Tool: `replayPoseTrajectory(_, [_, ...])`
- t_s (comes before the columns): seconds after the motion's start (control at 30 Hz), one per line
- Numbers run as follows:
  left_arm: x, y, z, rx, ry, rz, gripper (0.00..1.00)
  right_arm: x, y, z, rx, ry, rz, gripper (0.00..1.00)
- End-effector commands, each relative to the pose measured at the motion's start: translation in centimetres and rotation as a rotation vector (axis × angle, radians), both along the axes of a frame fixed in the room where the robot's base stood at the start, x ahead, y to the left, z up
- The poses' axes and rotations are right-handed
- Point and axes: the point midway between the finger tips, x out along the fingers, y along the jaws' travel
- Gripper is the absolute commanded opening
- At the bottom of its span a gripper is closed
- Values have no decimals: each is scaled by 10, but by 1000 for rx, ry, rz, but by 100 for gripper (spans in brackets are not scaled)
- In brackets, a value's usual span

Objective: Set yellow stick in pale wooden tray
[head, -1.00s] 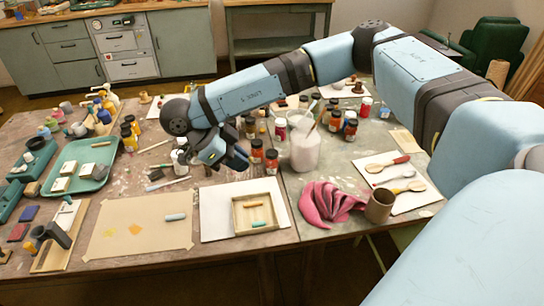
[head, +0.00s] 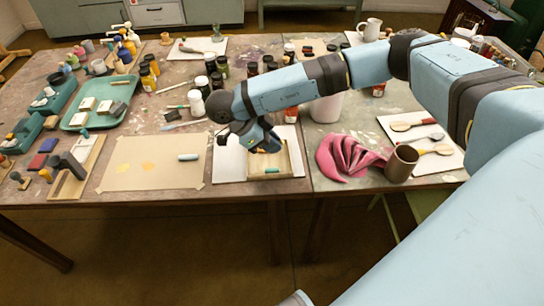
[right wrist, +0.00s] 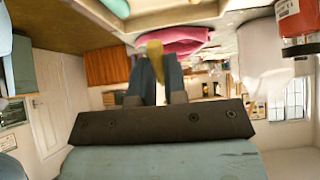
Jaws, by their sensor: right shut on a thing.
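The pale wooden tray (head: 299,162) lies on a white sheet at the front middle of the table. A teal stick (head: 271,170) lies in it near its front side. My right gripper (head: 268,147) is over the tray's back left part and hides some of its inside. In the right wrist view, the gripper (right wrist: 156,68) is shut on the yellow stick (right wrist: 154,52), which shows between the fingers. I cannot tell whether the stick touches the tray floor. My left gripper is not in view.
A pink cloth (head: 345,158) and a brown cup (head: 401,164) stand to the right. Several jars (head: 215,80) stand behind.

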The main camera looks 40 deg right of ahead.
Motion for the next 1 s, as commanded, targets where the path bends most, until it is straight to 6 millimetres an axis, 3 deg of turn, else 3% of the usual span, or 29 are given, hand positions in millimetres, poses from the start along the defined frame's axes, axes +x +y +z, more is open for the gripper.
replayPoseTrajectory(0.17, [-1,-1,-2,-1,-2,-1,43,0,0,-13,0,0,0,5])
replayPoseTrajectory(0.4, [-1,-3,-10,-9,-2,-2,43,0,0,-45,0,1,-1,5])
replayPoseTrajectory(0.8, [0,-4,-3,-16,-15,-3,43,0,0,-51,0,0,0,5])
replayPoseTrajectory(0.87, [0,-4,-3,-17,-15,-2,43,0,0,-50,0,0,0,22])
replayPoseTrajectory(1.0, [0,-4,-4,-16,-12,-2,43,0,0,-49,0,0,0,23])
